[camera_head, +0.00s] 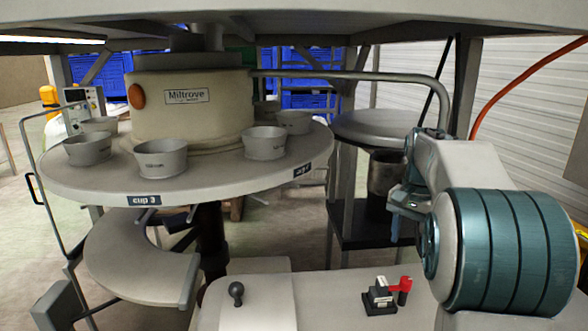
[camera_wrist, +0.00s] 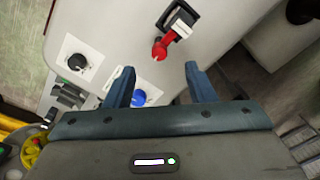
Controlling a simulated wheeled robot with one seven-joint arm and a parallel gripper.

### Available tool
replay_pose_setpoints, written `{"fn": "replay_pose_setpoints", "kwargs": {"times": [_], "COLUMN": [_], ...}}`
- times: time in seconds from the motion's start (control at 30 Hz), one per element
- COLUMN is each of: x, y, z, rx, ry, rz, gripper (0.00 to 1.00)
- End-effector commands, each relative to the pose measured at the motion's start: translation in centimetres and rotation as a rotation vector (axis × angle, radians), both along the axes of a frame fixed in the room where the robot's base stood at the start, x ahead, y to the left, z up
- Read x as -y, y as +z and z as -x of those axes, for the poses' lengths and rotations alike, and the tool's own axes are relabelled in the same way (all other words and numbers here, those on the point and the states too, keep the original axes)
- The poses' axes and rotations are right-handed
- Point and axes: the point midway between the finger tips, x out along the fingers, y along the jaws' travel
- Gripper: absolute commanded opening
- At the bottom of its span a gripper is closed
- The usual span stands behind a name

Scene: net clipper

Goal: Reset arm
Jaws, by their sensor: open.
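My gripper (camera_wrist: 160,85) is open in the wrist view, with its two blue fingers apart and nothing between them. It hangs above a light panel (camera_wrist: 115,28). A red-handled switch (camera_wrist: 163,46) on a black base lies beyond the fingertips, apart from them. A blue knob (camera_wrist: 139,98) shows on the panel, low between the fingers. In the head view my arm fills the right side, and the gripper's fingers cannot be made out clearly there. The red-handled switch also shows in the head view (camera_head: 383,294), left of my arm.
A round table (camera_head: 230,180) carries several grey cups (camera_head: 161,158) around a cream drum (camera_head: 188,110) labelled Miltrove. A black ball-topped lever (camera_head: 236,292) stands on the light surface in front. A round grey top (camera_head: 375,128) stands behind my arm. A black dial (camera_wrist: 77,63) sits left of my gripper.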

Motion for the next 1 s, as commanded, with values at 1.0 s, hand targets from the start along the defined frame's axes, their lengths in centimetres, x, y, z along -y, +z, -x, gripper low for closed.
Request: {"fn": "replay_pose_setpoints", "kwargs": {"times": [1.0], "x": [-13.3], "y": [-9.1], "z": [23.7], "rx": [0.235], "ry": [0.772], "rz": [0.101], "gripper": [0.5]}}
